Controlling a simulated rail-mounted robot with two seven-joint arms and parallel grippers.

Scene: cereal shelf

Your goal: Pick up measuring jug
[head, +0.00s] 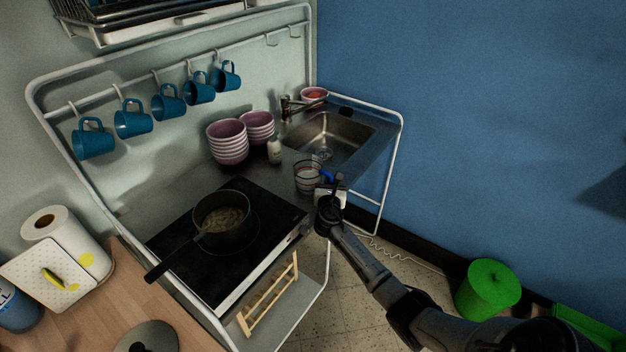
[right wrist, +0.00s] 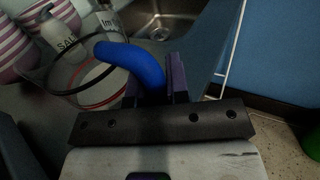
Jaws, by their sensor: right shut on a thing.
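The measuring jug (head: 307,178) is a clear cup with markings and a blue handle, standing on the counter between the hob and the sink. My right gripper (head: 332,184) is at the jug's handle side. In the right wrist view the jug (right wrist: 92,84) shows its dark rim and a red line, and its blue handle (right wrist: 135,62) runs to the jaws. The right gripper (right wrist: 166,82) is shut on the handle there. I cannot tell whether the jug's base is off the counter. My left gripper is not in view.
Stacks of pink striped bowls (head: 227,142) and a white bottle (head: 275,150) stand behind the jug. The sink (head: 335,138) lies to its right. A pan (head: 222,220) sits on the hob (head: 180,235) to its left. A white rail (head: 391,165) edges the counter's right.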

